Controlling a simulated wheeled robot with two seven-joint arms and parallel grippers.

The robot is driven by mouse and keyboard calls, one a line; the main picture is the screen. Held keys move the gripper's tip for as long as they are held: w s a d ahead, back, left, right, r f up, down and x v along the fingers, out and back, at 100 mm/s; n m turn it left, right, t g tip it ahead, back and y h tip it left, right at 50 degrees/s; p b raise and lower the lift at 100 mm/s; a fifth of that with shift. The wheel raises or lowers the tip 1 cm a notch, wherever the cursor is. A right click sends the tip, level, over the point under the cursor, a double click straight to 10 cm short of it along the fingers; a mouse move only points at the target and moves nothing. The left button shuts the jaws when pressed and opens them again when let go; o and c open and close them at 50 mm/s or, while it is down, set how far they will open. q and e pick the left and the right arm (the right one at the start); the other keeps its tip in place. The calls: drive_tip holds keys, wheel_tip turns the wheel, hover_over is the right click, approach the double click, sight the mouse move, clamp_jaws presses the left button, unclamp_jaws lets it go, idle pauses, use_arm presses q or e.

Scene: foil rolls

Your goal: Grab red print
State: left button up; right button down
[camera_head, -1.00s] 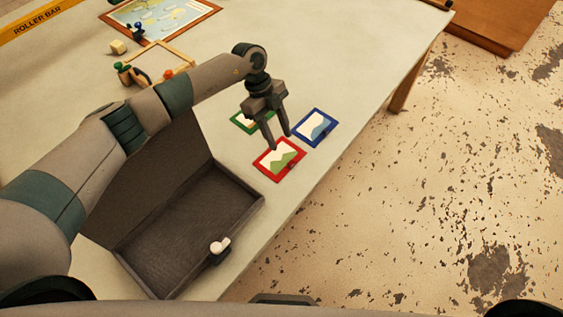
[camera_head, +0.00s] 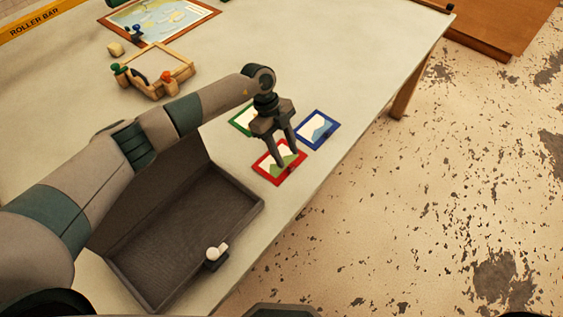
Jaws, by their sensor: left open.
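The red-framed print (camera_head: 264,167) lies flat on the table near its right edge, with a white and green picture inside. My left gripper (camera_head: 287,163) is open and points down over the red print, its fingers covering part of it. Whether the fingertips touch the print I cannot tell. A blue-framed print (camera_head: 318,130) lies just up and right of it. A green-framed print (camera_head: 240,119) lies behind, partly hidden by my left gripper. My right gripper is not in view.
An open dark box (camera_head: 190,238) with a white-knobbed latch (camera_head: 217,252) stands on the table (camera_head: 330,60) below my left arm. A small wooden frame with coloured knobs (camera_head: 160,72) and a framed map (camera_head: 160,18) lie farther back. The floor is beyond the right edge.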

sight(292, 165)
use_arm(q)
drive_tip(key=shift+w+b+x, duration=0.15)
drive_tip(key=shift+b+x, duration=0.65)
drive_tip(key=shift+x, duration=0.35)
drive_tip(key=shift+w+b+x, duration=0.15)
drive_tip(key=shift+b+x, duration=0.65)
drive_tip(key=shift+x, duration=0.35)
drive_tip(key=shift+d, duration=0.2)
drive_tip(key=shift+c, duration=0.3)
clamp_jaws()
